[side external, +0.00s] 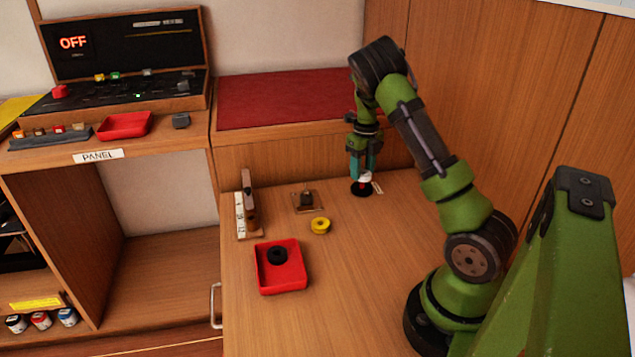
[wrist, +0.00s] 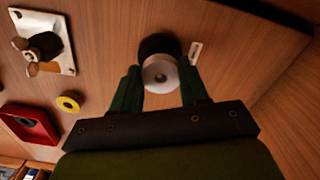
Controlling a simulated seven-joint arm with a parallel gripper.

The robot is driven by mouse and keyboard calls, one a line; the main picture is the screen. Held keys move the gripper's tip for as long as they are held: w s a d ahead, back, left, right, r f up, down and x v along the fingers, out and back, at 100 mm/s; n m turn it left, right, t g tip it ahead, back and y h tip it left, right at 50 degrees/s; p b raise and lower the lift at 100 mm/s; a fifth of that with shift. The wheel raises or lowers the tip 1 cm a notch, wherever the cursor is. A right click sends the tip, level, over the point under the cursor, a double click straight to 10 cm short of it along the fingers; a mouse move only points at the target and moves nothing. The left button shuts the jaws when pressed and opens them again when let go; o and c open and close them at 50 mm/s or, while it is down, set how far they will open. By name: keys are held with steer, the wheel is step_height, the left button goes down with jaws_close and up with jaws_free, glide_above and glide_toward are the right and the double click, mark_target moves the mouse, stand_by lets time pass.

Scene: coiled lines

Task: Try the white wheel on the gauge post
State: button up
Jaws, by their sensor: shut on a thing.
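The white wheel (side external: 365,178) is between the fingers of my gripper (side external: 363,172), low over the far right of the bench. In the wrist view the white wheel (wrist: 160,75) shows its round face and centre hole between both fingertips (wrist: 160,92). A black round piece (side external: 361,190) is just below it; I cannot tell whether they touch. A square plate with a short dark post (side external: 306,199) stands to the left, and also shows in the wrist view (wrist: 42,44). A wooden upright with a white marked strip (side external: 246,207) stands farther left. Which one is the gauge post is not clear.
A yellow wheel (side external: 320,226) lies near the square plate. A red tray (side external: 281,280) with a black wheel (side external: 277,255) in it is nearer the front. A small pale tag (side external: 377,188) lies beside the black piece. The bench's front right is clear.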

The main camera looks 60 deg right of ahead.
steer(key=shift+r, duration=0.15)
steer(key=o, duration=1.1)
steer(key=shift+r, duration=3)
steer(key=shift+r, duration=0.1)
step_height(320, 180, up, 17)
steer(key=shift+f, duration=0.15)
